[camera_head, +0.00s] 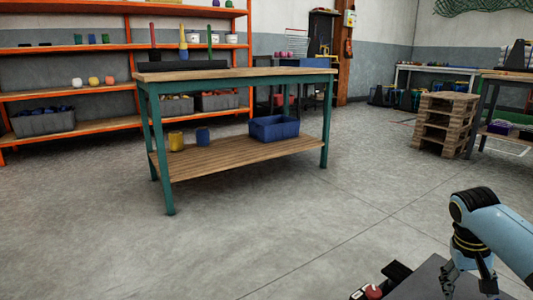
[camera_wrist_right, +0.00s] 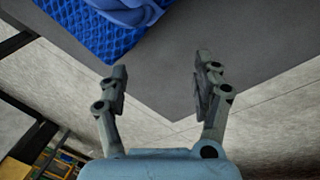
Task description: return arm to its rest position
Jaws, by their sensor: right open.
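My right arm comes in from the right edge in the head view, with its gripper (camera_head: 470,286) pointing down at the lower right. In the right wrist view my right gripper (camera_wrist_right: 162,86) has its two fingers wide apart with nothing between them. It hangs over or near a dark grey flat surface (camera_wrist_right: 175,85). My left arm and left gripper are not in view.
In the wrist view, a blue textured item (camera_wrist_right: 75,22) with a smooth blue thing on it lies beyond the fingers. A green-legged workbench (camera_head: 235,73) stands ahead, orange shelving (camera_head: 70,47) behind it, and stacked pallets (camera_head: 445,123) at right. The floor between is clear.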

